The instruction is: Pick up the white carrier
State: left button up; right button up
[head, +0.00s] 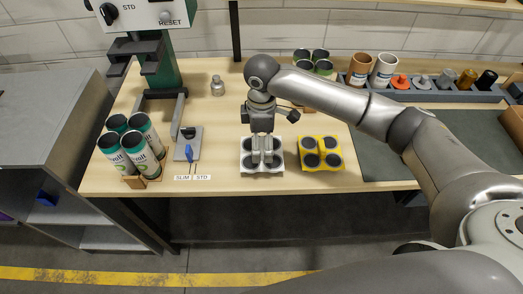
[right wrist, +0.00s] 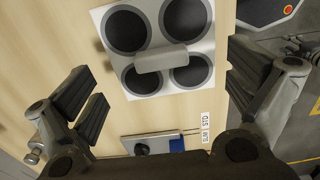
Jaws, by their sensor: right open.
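The white carrier (head: 247,171) stands on the wooden table near its front edge, with four dark round wells and a grey handle in the middle. In the right wrist view, the white carrier (right wrist: 155,45) lies at the top centre, and its handle (right wrist: 161,57) runs across between the wells. The wells look empty. My right gripper (head: 266,118) is above the carrier with its fingers spread. My left gripper is not in view.
A yellow carrier (head: 321,167) stands close to the right of the white one. A grey fixture with a blue lever (head: 188,145) is to the left, by the SLIM/STD label. Green cans (head: 131,147) stand further left. A grey rack (head: 430,93) holds items at the back right.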

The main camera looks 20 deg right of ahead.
aim_at(262, 149)
notch_tip(262, 149, down, 4)
jog(key=shift+s+r+p, duration=0.1)
jog(key=shift+r+p, duration=0.1)
jog(key=shift+p, duration=0.3)
jog(key=shift+f, duration=0.2)
jog(key=shift+c, duration=0.7)
jog(key=c, duration=0.7)
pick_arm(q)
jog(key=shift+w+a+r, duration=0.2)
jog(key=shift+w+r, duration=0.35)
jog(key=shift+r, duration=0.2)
pick_arm(e)
jog(key=shift+s, duration=0.2)
jog(key=shift+c, duration=1)
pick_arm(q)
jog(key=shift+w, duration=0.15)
